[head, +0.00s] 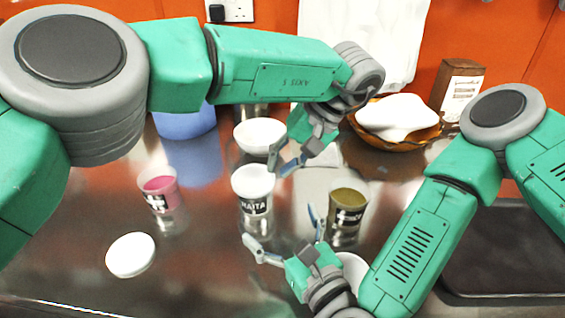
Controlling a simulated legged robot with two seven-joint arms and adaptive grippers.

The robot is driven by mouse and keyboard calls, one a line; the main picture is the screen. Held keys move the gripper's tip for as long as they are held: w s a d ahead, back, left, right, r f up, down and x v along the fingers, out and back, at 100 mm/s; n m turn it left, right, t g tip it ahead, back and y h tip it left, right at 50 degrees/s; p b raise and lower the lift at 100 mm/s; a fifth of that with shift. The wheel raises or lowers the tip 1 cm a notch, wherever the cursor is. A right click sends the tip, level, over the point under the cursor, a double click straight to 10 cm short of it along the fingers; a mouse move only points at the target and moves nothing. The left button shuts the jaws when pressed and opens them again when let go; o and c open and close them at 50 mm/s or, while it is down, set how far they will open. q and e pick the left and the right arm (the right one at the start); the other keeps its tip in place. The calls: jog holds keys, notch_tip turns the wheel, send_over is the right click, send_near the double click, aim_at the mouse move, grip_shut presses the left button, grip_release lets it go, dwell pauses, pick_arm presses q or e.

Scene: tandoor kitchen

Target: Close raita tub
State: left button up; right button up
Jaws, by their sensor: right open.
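The raita tub (255,205), with a dark label, stands upright mid-counter. Its top is white; I cannot tell whether this is a lid or the white contents. My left gripper (279,170) reaches down from the upper right, its fingertips at the right edge of the tub's top. Whether it touches or grips anything is unclear. My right gripper (281,228) is open and empty, in front and to the right of the tub, its fingers spread. A round white lid (131,255) lies on the counter at front left. Another white round piece (351,267) is partly hidden behind my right gripper.
An open tub with pink contents (160,194) stands to the left, and an open olive tub (347,215) to the right. A white bowl-like piece (259,136) and a brown bowl with a white mound (397,117) are behind. The front-left counter is mostly free.

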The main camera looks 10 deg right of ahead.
aim_at(269, 180)
pick_arm(q)
jog(key=shift+p+x, duration=0.8)
jog(key=shift+x, duration=1.05)
pick_arm(e)
jog(key=shift+r, duration=0.8)
pick_arm(q)
jog(key=p+v, duration=0.5)
jog(key=shift+a, duration=0.1)
jog(key=shift+d+r, duration=0.4)
pick_arm(e)
notch_tip(269, 180, up, 5)
jog(key=shift+f, duration=0.2)
pick_arm(q)
jog(key=shift+r, duration=0.15)
pick_arm(e)
jog(key=shift+r, duration=0.15)
